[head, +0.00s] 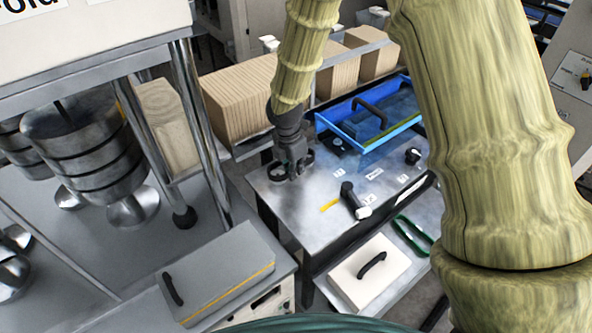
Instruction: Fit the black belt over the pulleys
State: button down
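My gripper (292,172) hangs from the arm above the left part of the grey metal panel (310,210) in the head view. Its two dark fingers look spread apart, and I see nothing clearly held between them. I cannot pick out the black belt with certainty. Black curved shapes show in the blue tray (331,126) and on the white block (350,284), but these look like handles. I cannot make out the pulleys on the panel. Whatever is directly behind the gripper is hidden.
A black lever (350,196) and a black knob (413,156) stand up from the panel. A green-edged loop (411,237) lies right of the white block. A grey box (215,277) is at lower left. Metal rollers (85,150) stand left. Brown stacks (240,100) line the back.

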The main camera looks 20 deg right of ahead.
jog(key=shift+r, duration=1.95)
